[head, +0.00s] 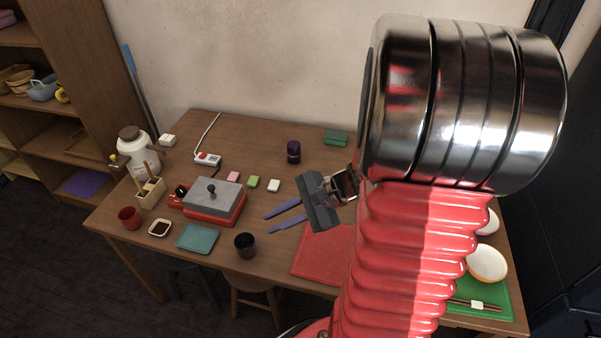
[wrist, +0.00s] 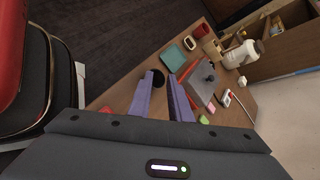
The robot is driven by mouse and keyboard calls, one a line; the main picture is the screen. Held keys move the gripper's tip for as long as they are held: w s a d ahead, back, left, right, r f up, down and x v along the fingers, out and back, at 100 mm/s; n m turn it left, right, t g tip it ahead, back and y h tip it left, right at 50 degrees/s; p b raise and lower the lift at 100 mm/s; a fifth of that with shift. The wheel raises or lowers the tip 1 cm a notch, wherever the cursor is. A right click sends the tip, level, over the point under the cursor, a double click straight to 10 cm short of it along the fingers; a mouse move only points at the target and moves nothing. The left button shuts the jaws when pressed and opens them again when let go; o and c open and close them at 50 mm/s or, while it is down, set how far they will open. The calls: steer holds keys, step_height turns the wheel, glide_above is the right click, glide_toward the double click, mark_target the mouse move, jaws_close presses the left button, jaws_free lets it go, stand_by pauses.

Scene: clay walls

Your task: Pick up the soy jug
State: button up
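A white jug with a brown lid (head: 137,158), which I take for the soy jug, stands upright at the far left of the table, behind a wooden utensil holder (head: 150,191). In the wrist view the white jug (wrist: 241,55) is at the upper right, beyond the grill. My gripper (head: 267,221) is above the middle of the table, well to the right of the jug, with its two purple fingers pointing left. The fingers are apart and nothing is held. In the wrist view the gripper (wrist: 160,80) has a dark cup beyond its fingertips.
A red-based grill with a grey lid (head: 212,196) stands between my gripper and the jug. A dark cup (head: 245,244), teal plate (head: 198,238), sauce dish (head: 160,228) and red cup (head: 129,216) line the front. A white power strip (head: 208,159) lies behind the grill.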

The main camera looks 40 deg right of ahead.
steer(key=s+d+f+m+t+h, duration=0.1)
steer(key=d+f+m+t+h, duration=0.1)
steer(key=d+m, duration=0.3)
steer(key=s+d+f+m+t+h, duration=0.1)
steer(key=d+f+m+t+h, duration=0.1)
steer(key=d+f+m, duration=0.3)
steer(key=s+d+f+m+t+h, duration=0.2)
steer(key=d+f+m, duration=0.2)
steer(key=d, duration=0.7)
steer(key=shift+s+d+f+m+t+h, duration=0.15)
steer(key=shift+d+m+t+h, duration=0.2)
steer(key=shift+m, duration=0.65)
steer(key=x, duration=0.8)
steer(key=shift+w, duration=0.4)
steer(key=shift+w+f, duration=0.1)
steer(key=shift+x, duration=2.5)
steer(key=shift+d, duration=0.15)
